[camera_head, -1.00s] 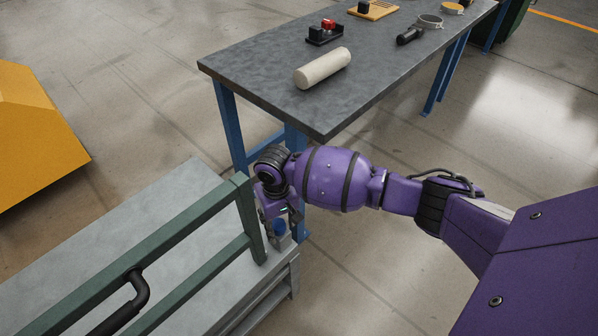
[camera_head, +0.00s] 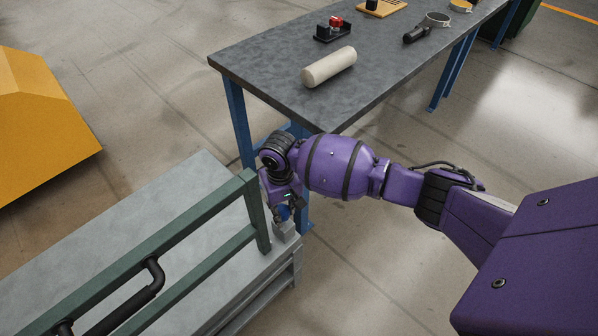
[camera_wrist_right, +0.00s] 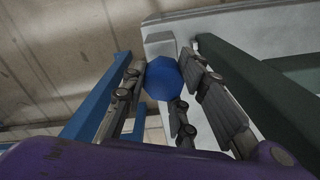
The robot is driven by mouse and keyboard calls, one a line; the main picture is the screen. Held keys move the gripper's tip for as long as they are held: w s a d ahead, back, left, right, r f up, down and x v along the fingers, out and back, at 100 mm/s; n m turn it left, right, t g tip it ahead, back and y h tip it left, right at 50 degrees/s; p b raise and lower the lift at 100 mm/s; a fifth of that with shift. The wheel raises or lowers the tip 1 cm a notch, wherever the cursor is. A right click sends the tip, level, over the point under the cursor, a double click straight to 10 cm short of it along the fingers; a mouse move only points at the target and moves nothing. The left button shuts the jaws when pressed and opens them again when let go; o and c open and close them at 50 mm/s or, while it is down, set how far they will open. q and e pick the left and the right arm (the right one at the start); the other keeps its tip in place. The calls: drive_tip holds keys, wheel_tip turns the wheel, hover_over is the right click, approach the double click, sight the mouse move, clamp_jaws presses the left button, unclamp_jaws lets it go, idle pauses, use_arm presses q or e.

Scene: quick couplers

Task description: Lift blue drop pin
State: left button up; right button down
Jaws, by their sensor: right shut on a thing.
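The blue drop pin (camera_wrist_right: 163,79) shows in the right wrist view as a blue faceted knob between the fingers of my right gripper (camera_wrist_right: 168,95). The fingers are shut on it. In the head view my right gripper (camera_head: 285,210) points down beside the end of the green gate frame, and only a small bit of blue shows there. A grey block (camera_head: 287,231) is just below the gripper at the bench corner. I cannot tell whether the pin is still seated in it. My left gripper is not in view.
The green frame (camera_head: 180,232) with a black handle (camera_head: 142,290) stands close beside my right gripper. A grey workbench (camera_head: 350,60) with blue legs holds a cream cylinder (camera_head: 329,67) and several small parts. A yellow block (camera_head: 40,120) is on the left.

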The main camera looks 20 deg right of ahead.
sight(284, 209)
drive_tip(key=shift+w+d+r, duration=0.15)
drive_tip(key=shift+r, duration=0.55)
drive_tip(key=shift+w+f, duration=0.1)
drive_tip(key=shift+f, duration=0.1)
drive_tip(key=c, duration=1.5)
unclamp_jaws()
drive_tip(key=shift+d+r, duration=0.1)
drive_tip(key=shift+r, duration=0.05)
drive_tip(key=shift+s, duration=0.2)
drive_tip(key=shift+r, duration=0.2)
wheel_tip(284, 209, up, 12)
drive_tip(key=shift+f, duration=0.2)
